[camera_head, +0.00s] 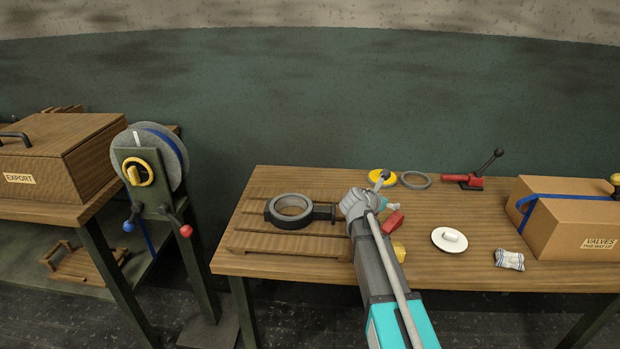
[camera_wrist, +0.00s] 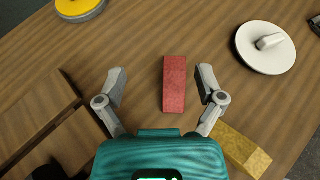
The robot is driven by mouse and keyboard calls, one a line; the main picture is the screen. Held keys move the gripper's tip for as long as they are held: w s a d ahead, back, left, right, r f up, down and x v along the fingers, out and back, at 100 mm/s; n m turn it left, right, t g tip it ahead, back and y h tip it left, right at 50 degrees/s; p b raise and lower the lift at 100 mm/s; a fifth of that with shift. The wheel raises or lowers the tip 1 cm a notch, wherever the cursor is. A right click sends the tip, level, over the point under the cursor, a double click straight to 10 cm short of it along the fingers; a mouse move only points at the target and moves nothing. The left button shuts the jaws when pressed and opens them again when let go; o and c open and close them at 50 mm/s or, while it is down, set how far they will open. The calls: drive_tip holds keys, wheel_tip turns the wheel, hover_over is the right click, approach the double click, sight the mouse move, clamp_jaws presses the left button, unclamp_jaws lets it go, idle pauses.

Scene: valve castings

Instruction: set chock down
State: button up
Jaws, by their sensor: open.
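A red block (camera_head: 393,221), which may be the chock, rests on the wooden table (camera_head: 470,275). In the wrist view the red block (camera_wrist: 174,84) lies between the two spread fingers, with a gap on each side. My gripper (camera_head: 388,190) is open and holds nothing; the wrist view also shows its fingers (camera_wrist: 162,74). A yellow block (camera_head: 399,250) is partly behind my arm in the head view. In the wrist view the yellow block (camera_wrist: 243,150) lies near my right finger, partly hidden by the gripper.
A dark ring casting with a stem (camera_head: 271,216) lies on a slatted pallet (camera_head: 262,243) to the left. A white disc (camera_head: 438,246), a cloth roll (camera_head: 510,260) and a cardboard box (camera_head: 570,232) are to the right. A yellow disc (camera_head: 381,177), grey ring (camera_head: 420,174) and red clamp (camera_head: 461,178) are behind.

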drive_tip(key=a+r+n+t+y+p, duration=0.2)
drive_tip(key=a+r+n+y+p, duration=0.1)
drive_tip(key=a, duration=0.9)
drive_tip(key=s+a+r+n+t+y+p, duration=0.1)
drive_tip(key=a+r+n+y+p, duration=0.3)
drive_tip(key=a, duration=0.8)
drive_tip(key=shift+s+a+r+t, duration=0.3)
drive_tip(key=shift+r+t, duration=0.05)
drive_tip(key=shift+t, duration=0.15)
drive_tip(key=shift+d, duration=0.1)
drive_tip(key=s+d+f+m+g+h+p, duration=0.1)
drive_tip(key=s+d+m+g+p, duration=0.3)
drive_tip(key=d+m, duration=0.45)
drive_tip(key=s+d+f+m+g+p, duration=0.1)
drive_tip(key=s+d+m+g+p, duration=0.15)
drive_tip(key=s+d+m, duration=0.55)
drive_tip(key=s+d+r+m+g+y+p, duration=0.1)
drive_tip(key=s+d+m+g+p, duration=0.1)
drive_tip(key=s+m, duration=0.6)
drive_tip(key=s+d+r+m+g+y+p, duration=0.1)
drive_tip(key=s+d+m+g+y+p, duration=0.1)
drive_tip(key=s+m+g, duration=0.3)
drive_tip(key=shift+s+d+m+p, duration=0.3)
drive_tip(key=shift+s+d+m, duration=0.4)
drive_tip(key=shift+s+m, duration=1.3)
